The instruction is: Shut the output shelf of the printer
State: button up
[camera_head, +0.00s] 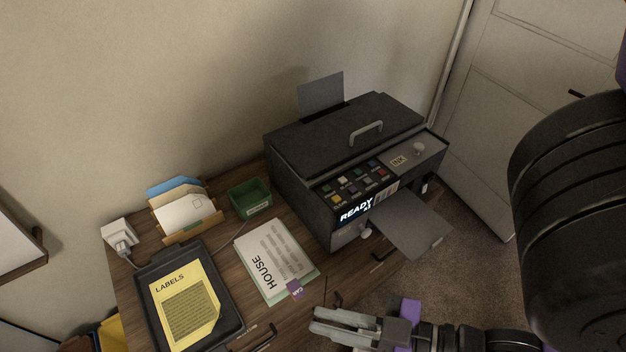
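The dark printer (350,155) stands at the right end of the wooden desk, its control panel facing the front. Its grey output shelf (412,226) sticks out from the front, pulled out over the desk edge, with a small lip at its outer end. The display reads "READY". My gripper (315,321) is at the bottom of the view, to the lower left of the shelf and apart from it. Its fingers point left and appear close together; I cannot tell whether there is a gap between them. I see nothing held in it.
On the desk (215,243) are a black tray (157,325) with a yellow "LABELS" sheet, a "HOUSE" paper (270,255), a green box (249,196) and a letter holder (183,210). A door (530,110) stands at right. Open floor (470,262) lies right of the shelf.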

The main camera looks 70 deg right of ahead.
aim_at(409, 224)
jog(key=k+j+z, duration=0.75)
jog(key=j, duration=0.2)
